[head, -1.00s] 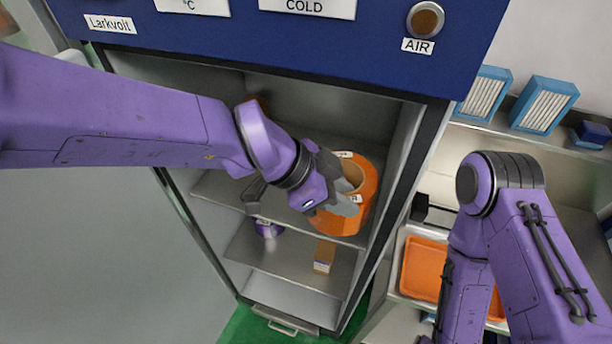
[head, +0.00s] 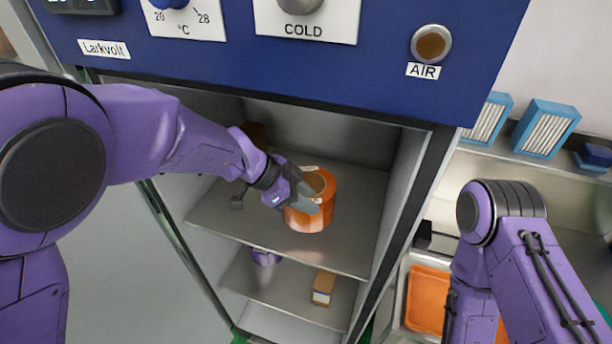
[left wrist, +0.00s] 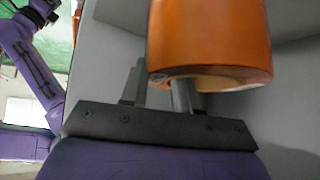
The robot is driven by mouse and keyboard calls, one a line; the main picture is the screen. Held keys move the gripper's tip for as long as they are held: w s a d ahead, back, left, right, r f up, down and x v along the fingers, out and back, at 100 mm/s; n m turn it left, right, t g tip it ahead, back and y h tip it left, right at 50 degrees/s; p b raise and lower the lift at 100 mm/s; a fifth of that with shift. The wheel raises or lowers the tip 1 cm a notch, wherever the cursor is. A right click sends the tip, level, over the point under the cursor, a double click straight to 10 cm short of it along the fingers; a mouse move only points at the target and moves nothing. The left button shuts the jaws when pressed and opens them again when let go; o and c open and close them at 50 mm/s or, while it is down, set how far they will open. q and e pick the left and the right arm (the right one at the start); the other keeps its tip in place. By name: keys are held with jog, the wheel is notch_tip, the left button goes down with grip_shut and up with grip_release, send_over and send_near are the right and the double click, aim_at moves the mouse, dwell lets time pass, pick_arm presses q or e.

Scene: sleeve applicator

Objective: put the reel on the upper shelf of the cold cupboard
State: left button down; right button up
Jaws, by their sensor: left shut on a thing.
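The orange reel (head: 318,215) is inside the open cold cupboard (head: 340,130), at the upper shelf (head: 350,240). My left gripper (head: 306,200) is shut on the reel's wall, with one finger outside it. In the left wrist view the reel (left wrist: 210,40) fills the top middle, and my left gripper (left wrist: 165,95) has a finger going into its hollow end. I cannot tell whether the reel touches the shelf. My right arm shows at the right, but its gripper is out of view.
A brown object (head: 255,135) stands at the back left of the upper shelf. A small orange-brown box (head: 323,287) and a purple item (head: 265,257) are on the lower shelf. The cupboard's side wall (head: 408,190) is right of the reel.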

pick_arm(q)
jog(key=shift+w+a+f+p, duration=0.1)
jog(key=shift+w+f+p, duration=0.2)
jog(key=shift+f, duration=0.2)
notch_tip(320, 180, down, 2)
jog(key=shift+f+p, duration=0.2)
jog(key=shift+p, duration=0.3)
jog(key=shift+f, duration=0.2)
jog(key=c, duration=0.8)
grip_release()
jog(key=shift+s, duration=0.15)
jog(key=shift+a+r, duration=0.1)
jog(key=shift+a, duration=0.1)
jog(key=b+v, duration=0.3)
jog(key=v, duration=0.8)
jog(key=shift+r, duration=0.2)
